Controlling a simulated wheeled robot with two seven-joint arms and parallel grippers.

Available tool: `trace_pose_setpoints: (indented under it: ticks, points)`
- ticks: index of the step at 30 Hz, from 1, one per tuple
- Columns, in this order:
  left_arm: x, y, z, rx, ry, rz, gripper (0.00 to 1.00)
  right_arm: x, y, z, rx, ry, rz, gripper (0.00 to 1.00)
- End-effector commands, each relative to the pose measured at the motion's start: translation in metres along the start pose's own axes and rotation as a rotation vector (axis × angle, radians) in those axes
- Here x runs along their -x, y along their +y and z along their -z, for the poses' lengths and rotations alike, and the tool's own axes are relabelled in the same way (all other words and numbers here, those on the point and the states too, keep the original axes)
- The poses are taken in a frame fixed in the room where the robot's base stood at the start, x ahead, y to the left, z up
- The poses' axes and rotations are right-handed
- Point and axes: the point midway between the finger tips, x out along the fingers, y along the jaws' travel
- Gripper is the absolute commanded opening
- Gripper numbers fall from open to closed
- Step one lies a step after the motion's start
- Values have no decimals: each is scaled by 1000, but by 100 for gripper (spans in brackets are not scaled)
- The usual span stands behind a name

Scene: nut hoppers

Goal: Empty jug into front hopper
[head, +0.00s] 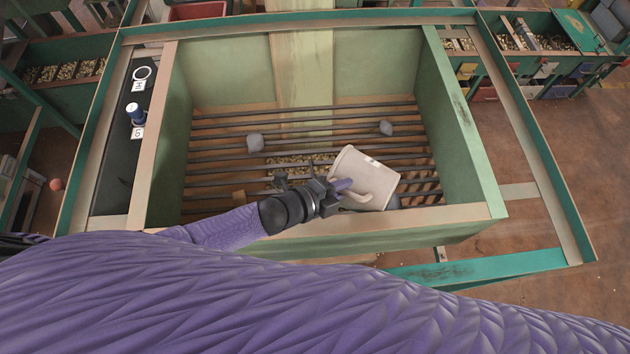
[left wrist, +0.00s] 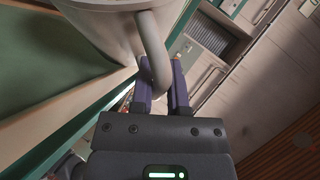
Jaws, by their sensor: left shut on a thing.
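The pale jug (head: 360,175) is in my left gripper (head: 338,188), tilted over the hopper near its front right. My left gripper is shut on the jug's handle, which shows between the fingers in the left wrist view (left wrist: 154,60). The jug's inside is hidden from both views. The front hopper (head: 220,75) is a large green box with dark bars across it. Nuts (head: 300,163) show below the bars near the middle. My right gripper is in neither view.
Bins with nuts (head: 65,72) stand at the back left. The hopper's wooden front rim (head: 430,217) lies close beneath the jug.

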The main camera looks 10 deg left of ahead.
Motion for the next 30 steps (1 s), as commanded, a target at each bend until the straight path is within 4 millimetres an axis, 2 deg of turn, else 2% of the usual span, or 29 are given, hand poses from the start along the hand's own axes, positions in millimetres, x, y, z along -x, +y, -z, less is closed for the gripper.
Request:
trace_pose_setpoints:
  ticks: [30]
  points:
    - [2, -3, 0, 52, 79, 76, 0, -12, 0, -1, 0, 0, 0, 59]
